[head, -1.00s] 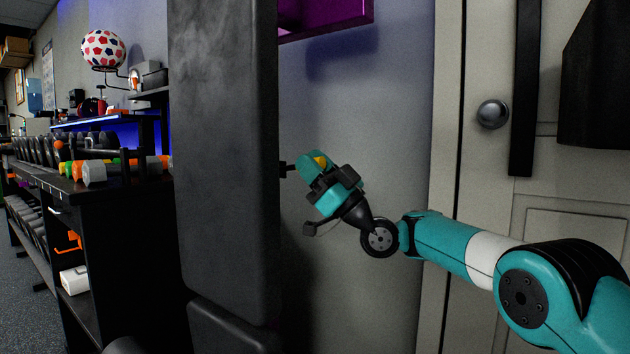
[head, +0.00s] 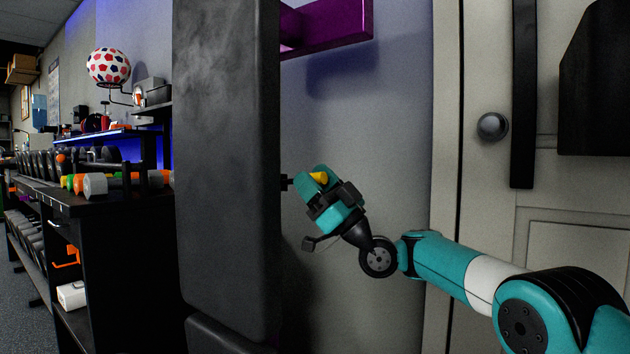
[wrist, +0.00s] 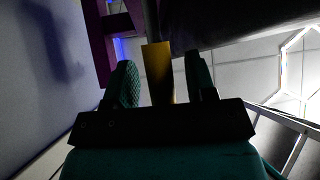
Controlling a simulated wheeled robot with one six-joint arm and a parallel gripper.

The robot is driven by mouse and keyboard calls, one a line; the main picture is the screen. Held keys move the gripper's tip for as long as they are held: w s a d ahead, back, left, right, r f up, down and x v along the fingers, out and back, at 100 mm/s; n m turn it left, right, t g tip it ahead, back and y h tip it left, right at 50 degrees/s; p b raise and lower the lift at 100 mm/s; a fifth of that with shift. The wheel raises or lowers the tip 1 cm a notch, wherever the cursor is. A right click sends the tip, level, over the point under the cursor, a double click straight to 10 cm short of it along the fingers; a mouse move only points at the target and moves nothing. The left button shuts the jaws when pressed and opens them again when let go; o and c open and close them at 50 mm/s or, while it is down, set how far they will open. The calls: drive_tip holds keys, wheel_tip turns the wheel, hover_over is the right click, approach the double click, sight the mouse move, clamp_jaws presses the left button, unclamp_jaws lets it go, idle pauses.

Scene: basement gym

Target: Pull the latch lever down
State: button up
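The latch lever shows as a small yellow piece (head: 319,177) beside the right edge of a tall black padded panel (head: 225,170). A short dark stem shows between the panel and my gripper. My gripper (head: 311,183), teal and black, is at the lever and partly hides it. In the wrist view the yellow lever (wrist: 157,72) stands between my two teal fingers, with gaps visible on both sides. The fingers are apart and not visibly closed on it. Whether either finger touches the lever cannot be told.
A purple shelf (head: 335,27) is on the wall above my gripper. A pale door with a round knob (head: 492,126) stands to the right. A dumbbell rack (head: 110,205) is at left, behind the panel.

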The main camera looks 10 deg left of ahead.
drive_tip(key=b+v, duration=1.7)
drive_tip(key=b, duration=0.4)
drive_tip(key=shift+f, duration=0.15)
drive_tip(key=shift+d, duration=0.15)
